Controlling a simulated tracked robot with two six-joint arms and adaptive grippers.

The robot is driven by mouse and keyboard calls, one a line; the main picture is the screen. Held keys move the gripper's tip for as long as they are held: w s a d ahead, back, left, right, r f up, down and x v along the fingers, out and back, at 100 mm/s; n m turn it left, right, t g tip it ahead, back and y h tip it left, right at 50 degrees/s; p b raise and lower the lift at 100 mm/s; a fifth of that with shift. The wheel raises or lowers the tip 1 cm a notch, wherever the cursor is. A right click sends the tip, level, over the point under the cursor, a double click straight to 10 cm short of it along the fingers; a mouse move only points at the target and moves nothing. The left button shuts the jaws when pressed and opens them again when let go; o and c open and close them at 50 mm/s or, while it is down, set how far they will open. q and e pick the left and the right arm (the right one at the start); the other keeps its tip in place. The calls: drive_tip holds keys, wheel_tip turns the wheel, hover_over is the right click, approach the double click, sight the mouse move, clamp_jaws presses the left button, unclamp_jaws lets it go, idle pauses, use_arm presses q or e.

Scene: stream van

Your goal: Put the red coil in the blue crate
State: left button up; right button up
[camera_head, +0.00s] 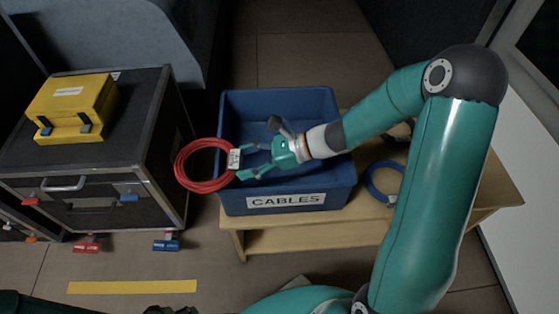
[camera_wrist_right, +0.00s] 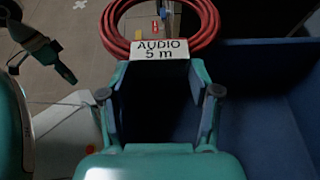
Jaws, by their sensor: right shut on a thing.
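The red coil (camera_head: 183,180) hangs past the left edge of the blue crate (camera_head: 230,205) in the head view. Its white tag reads "AUDIO 5 m" in the right wrist view, where the coil (camera_wrist_right: 205,40) is at the top. My right gripper (camera_head: 242,163) is over the left part of the crate and is shut on the coil at its tag. The crate is labelled "CABLES", and the part of its inside that shows looks empty; my right arm hides some of it. In the right wrist view the crate (camera_wrist_right: 270,95) lies on the right. My left gripper cannot be made out in the head view.
The crate stands on a wooden bench (camera_head: 300,236). A blue coil (camera_head: 375,192) lies on the bench right of the crate, partly behind my arm. A black flight case (camera_head: 120,160) with a yellow case (camera_head: 75,100) on top stands at left. A yellow strip (camera_head: 132,286) marks the floor.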

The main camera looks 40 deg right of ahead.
drive_tip(key=s+d+r+m+h+p, duration=0.1)
drive_tip(key=d+r+m+h+p, duration=0.9)
drive_tip(key=d, duration=0.6)
drive_tip(key=shift+n+t+y, duration=0.4)
drive_tip(key=shift+n, duration=0.4)
drive_tip(key=f+b, duration=0.6)
drive_tip(key=f, duration=0.3)
drive_tip(key=f+b, duration=0.7)
drive_tip(key=f, duration=0.3)
drive_tip(key=shift+s+d+f, duration=0.1)
drive_tip(key=shift+s+f, duration=0.1)
drive_tip(key=shift+r, duration=0.1)
drive_tip(key=o, duration=1.5)
